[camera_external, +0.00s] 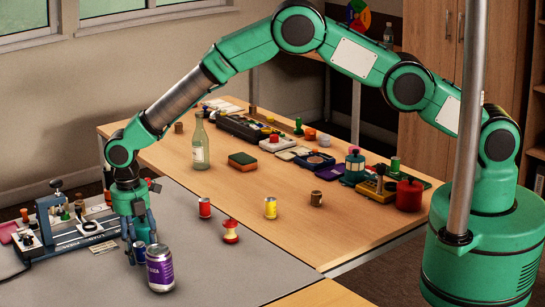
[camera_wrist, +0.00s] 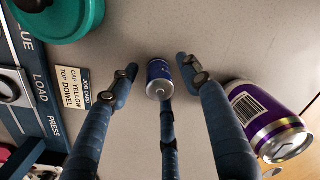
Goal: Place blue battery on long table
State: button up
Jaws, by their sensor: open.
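The blue battery (camera_wrist: 159,72) is a small blue cylinder with a silver end, on the grey surface (camera_external: 205,268). It shows between the spread fingers of my gripper (camera_wrist: 158,82) in the wrist view. In the external view, my gripper (camera_external: 134,250) points down and is low over the grey surface, and the battery (camera_external: 139,255) is partly hidden by the fingers. My gripper is open; whether any finger touches the battery is unclear. The long table (camera_external: 240,185) is the wooden one behind and to the right of the grey surface.
A purple can (camera_external: 160,272) stands close beside my gripper, also in the wrist view (camera_wrist: 265,120). A press rig (camera_external: 75,225) is at left. An apple core (camera_external: 230,232), red can (camera_external: 204,208) and yellow can (camera_external: 270,208) stand at right. A glass bottle (camera_external: 200,145) stands farther back.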

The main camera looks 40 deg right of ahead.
dwell(0.5)
grip_shut()
